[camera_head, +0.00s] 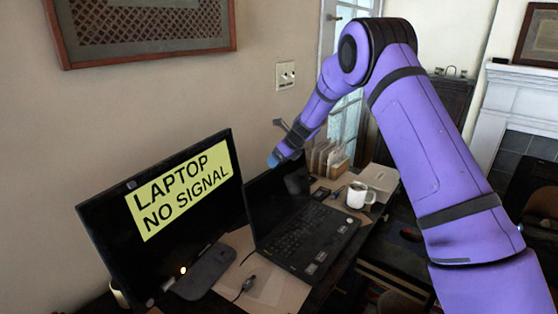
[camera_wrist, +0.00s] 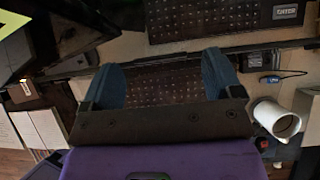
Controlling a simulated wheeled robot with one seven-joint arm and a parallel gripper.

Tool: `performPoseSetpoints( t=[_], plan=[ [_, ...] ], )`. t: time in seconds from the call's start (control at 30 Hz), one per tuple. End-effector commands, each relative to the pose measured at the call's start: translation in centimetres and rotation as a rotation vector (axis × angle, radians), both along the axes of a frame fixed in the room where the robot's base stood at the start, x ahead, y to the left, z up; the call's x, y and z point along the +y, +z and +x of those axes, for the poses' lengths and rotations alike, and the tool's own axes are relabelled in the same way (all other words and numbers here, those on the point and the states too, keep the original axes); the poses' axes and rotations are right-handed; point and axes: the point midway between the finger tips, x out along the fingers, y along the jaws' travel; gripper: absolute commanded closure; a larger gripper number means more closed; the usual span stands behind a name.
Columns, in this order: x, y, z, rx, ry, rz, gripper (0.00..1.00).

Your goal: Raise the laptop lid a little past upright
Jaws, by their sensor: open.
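The black laptop (camera_head: 300,236) sits open on the desk, its keyboard facing up. Its lid (camera_head: 268,205) stands steeply at the back of the base, near upright; its exact angle is hard to tell. My gripper (camera_head: 276,159) is at the lid's top edge in the head view; whether it touches is unclear. In the wrist view, my gripper (camera_wrist: 163,82) is open, with two blue fingertips apart. A dark panel with a dotted key-like pattern shows between them. The laptop's keyboard (camera_wrist: 215,14) shows beyond, with an ENTER label.
A monitor (camera_head: 110,220) reading "LAPTOP NO SIGNAL" stands left of the laptop. A white mug (camera_head: 357,195) stands right, also in the wrist view (camera_wrist: 277,119). A file holder (camera_head: 328,157) stands behind. A dark device (camera_head: 204,272) and a cable plug (camera_head: 247,283) lie in front.

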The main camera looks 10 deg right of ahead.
Motion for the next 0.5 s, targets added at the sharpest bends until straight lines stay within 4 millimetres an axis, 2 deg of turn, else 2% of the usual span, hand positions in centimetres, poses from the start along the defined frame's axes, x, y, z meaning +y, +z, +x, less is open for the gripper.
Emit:
performPoseSetpoints(
  t=[0.3, 0.5],
  plan=[
    [-2.2, 4.9, -2.7, -0.004, 0.000, 0.000, 0.15],
    [-3.1, 7.0, -3.9, -0.001, -0.001, 0.000, 0.15]
  ],
)
